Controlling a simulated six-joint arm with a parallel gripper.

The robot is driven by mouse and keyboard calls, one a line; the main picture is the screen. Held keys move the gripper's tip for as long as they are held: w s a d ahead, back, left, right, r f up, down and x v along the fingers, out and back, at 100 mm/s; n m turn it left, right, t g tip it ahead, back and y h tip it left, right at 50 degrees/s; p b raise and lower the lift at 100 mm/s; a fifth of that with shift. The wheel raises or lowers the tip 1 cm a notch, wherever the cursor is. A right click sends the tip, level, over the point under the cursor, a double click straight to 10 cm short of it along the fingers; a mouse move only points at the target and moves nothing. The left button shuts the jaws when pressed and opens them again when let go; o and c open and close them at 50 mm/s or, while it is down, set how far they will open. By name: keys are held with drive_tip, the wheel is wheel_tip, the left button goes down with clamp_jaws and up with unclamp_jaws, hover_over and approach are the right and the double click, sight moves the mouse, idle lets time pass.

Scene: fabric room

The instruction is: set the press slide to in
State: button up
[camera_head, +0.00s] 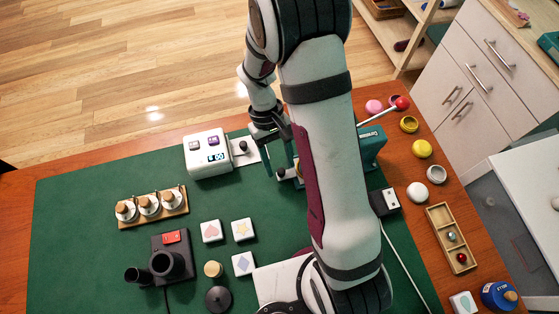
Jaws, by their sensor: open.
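A teal press (371,147) with a red-knobbed lever (402,103) stands at the right of the green mat, partly hidden behind my arm. A small pale part with a dark-topped knob (281,174) sticks out to the left of my arm, level with the press; it looks like the press slide. How far in it sits is hidden by my arm.
A white box (208,154) with a display and a black-knobbed plate (243,148) stands close left of my gripper. A rack of jars (151,205), a dark twin-cup device (170,260) and picture tiles (242,229) lie further left and front. A wooden tray (437,213) is at right.

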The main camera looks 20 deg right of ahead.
drive_tip(key=shift+s+f, duration=0.25)
drive_tip(key=shift+f, duration=0.25)
clamp_jaws()
idle(1.1)
